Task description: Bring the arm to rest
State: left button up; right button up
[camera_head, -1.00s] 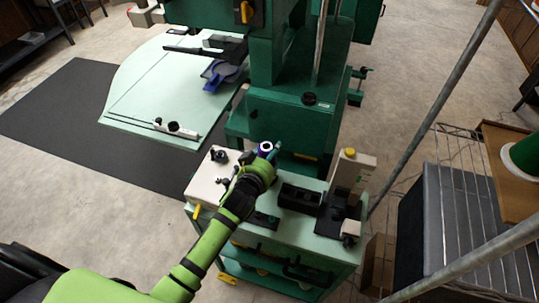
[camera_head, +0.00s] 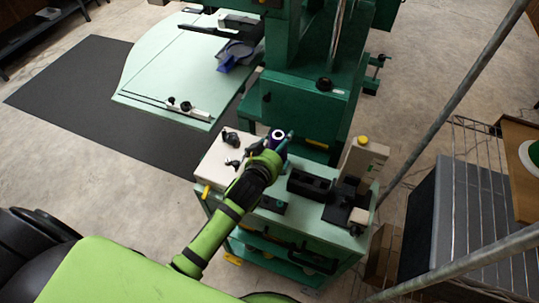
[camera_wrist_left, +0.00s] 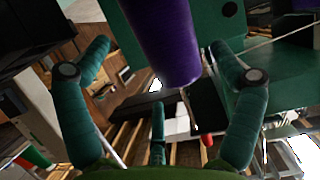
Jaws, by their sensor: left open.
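My left gripper (camera_head: 275,147) is at the end of the green arm, over the rear edge of the green cart top. In the left wrist view its teal fingers (camera_wrist_left: 160,85) stand wide apart and grip nothing. A purple spool (camera_wrist_left: 163,42) comes down from the top of that view, in the gap between the fingers, with no clear contact. In the head view the spool's pale ring-shaped top (camera_head: 278,134) shows just beyond the gripper, which partly hides it. What the spool rests on is hidden. My right gripper is not in view.
The cart top holds a white box (camera_head: 222,165) with black knobs, a black tray (camera_head: 310,186) and a beige device (camera_head: 362,165). A green machine (camera_head: 305,105) with a pale table (camera_head: 170,85) stands behind. A grey pole (camera_head: 450,110) and wire rack (camera_head: 480,190) are at the right.

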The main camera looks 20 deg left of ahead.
pick_arm(q)
jog(key=d+r+v, duration=0.1)
jog(key=v, duration=0.9)
jog(key=s+a+f+m+g, duration=0.15)
jog(key=s+f+g, duration=0.3)
jog(key=s, duration=0.45)
jog(key=s+a+f+m+g, duration=0.1)
jog(key=s+a+f+g, duration=0.2)
jog(key=s+g, duration=0.45)
jog(key=s+f, duration=0.3)
jog(key=f, duration=2)
jog(key=s+a+f+y+b, duration=0.1)
jog(key=s+a+f, duration=0.2)
jog(key=s+f, duration=1.2)
jog(key=shift+s+f+g+b, duration=0.3)
jog(key=shift+s+f+b, duration=0.1)
jog(key=shift+s, duration=0.2)
jog(key=shift+a, duration=0.1)
